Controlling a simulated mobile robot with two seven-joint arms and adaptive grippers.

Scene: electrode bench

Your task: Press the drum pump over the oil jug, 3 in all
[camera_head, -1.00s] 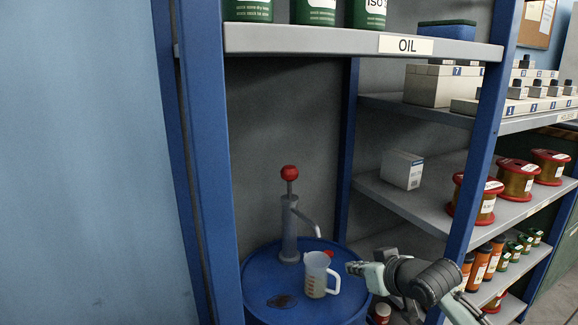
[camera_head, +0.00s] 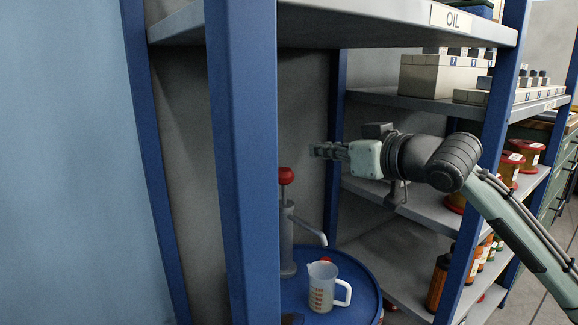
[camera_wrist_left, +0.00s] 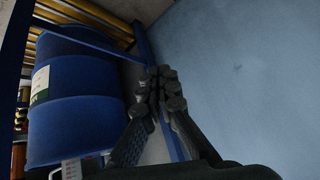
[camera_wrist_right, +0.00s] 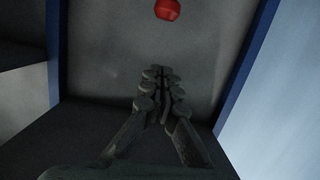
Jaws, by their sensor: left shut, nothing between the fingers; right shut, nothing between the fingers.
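The drum pump, with a red knob (camera_head: 286,175) and a grey body (camera_head: 288,240), stands upright on the blue drum (camera_head: 350,300), partly hidden by a blue shelf post. The oil jug (camera_head: 323,287), clear with a white handle, stands on the drum under the spout's end. My right gripper (camera_head: 316,151) is shut and empty, to the right of the knob and a little above it in the head view. In the right wrist view the knob (camera_wrist_right: 167,9) shows at the top edge, beyond the shut fingers (camera_wrist_right: 158,90). My left gripper (camera_wrist_left: 160,90) is shut and empty near the drum's side.
A blue post (camera_head: 242,150) stands left of the pump. The OIL shelf (camera_head: 400,12) hangs above. Shelves with white boxes (camera_head: 440,75) and red spools (camera_head: 525,150) lie to the right, behind my right arm.

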